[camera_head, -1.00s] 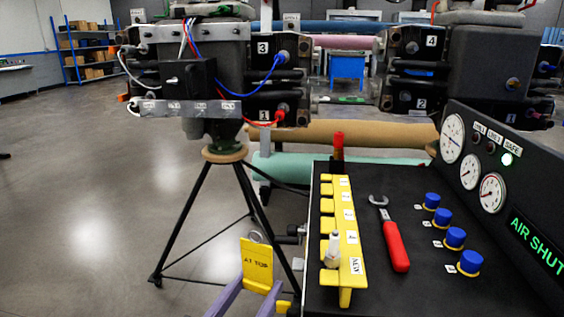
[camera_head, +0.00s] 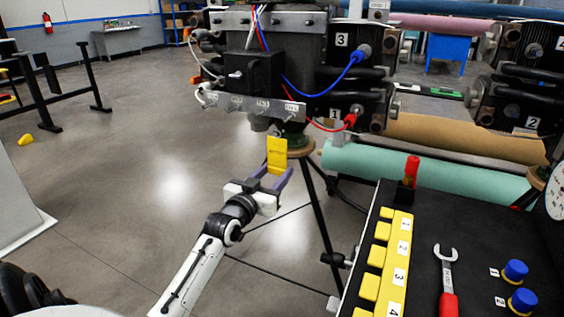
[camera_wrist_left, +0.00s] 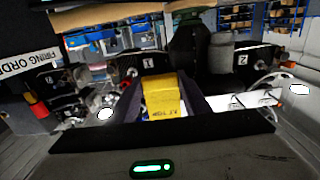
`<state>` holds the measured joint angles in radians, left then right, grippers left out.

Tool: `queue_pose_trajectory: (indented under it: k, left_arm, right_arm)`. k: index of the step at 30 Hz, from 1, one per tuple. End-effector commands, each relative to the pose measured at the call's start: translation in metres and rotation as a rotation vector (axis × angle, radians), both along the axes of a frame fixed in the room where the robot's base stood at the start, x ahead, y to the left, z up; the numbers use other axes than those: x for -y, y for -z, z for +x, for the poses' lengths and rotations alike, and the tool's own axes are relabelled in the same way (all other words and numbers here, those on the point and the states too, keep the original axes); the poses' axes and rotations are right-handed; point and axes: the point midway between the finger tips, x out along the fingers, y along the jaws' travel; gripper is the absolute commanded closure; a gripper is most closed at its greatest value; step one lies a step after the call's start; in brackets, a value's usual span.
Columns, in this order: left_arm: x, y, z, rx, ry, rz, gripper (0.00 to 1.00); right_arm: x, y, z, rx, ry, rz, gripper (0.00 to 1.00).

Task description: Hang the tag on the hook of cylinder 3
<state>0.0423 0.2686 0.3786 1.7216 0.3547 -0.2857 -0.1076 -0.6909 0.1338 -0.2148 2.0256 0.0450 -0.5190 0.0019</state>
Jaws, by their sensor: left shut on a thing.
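My left gripper (camera_head: 276,172) is shut on the yellow tag (camera_head: 277,153), held upright with its plate above the purple fingertips. In the left wrist view the tag (camera_wrist_left: 163,100) stands between the fingers, its lettering partly visible. In the head view the tag appears below the grey hook rail (camera_head: 255,106); the gap in depth is unclear. The rail carries several small labels, too small to read; its hooks are hard to make out. The rail (camera_wrist_left: 250,98) is right of the tag in the left wrist view. Cylinder 3 (camera_head: 343,42) is the upper block with a blue cable. My right gripper is not in view.
A tripod stand (camera_head: 315,215) carries the engine. Red (camera_head: 350,121) and blue (camera_head: 362,49) cables loop near the rail. A black bench (camera_head: 440,215) with a yellow rack (camera_head: 391,255) and red wrench (camera_head: 447,280) is at right. Open floor lies left.

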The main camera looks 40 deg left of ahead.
Motion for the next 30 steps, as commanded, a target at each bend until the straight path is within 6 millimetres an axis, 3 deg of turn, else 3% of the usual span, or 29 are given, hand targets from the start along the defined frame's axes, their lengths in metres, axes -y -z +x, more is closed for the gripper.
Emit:
queue_pose_trajectory:
  k: [12,18,30]
  left_arm:
    - [-0.016,0.0,0.029,0.002,-0.008,0.001,0.97]
    - [-0.019,-0.003,0.042,0.001,-0.007,0.001,0.97]
    - [-0.021,-0.003,0.047,0.0,-0.007,0.0,0.97]
  right_arm:
    - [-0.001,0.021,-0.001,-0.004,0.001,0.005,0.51]
    - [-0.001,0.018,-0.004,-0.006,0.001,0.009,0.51]
    - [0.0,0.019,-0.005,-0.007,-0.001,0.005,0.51]
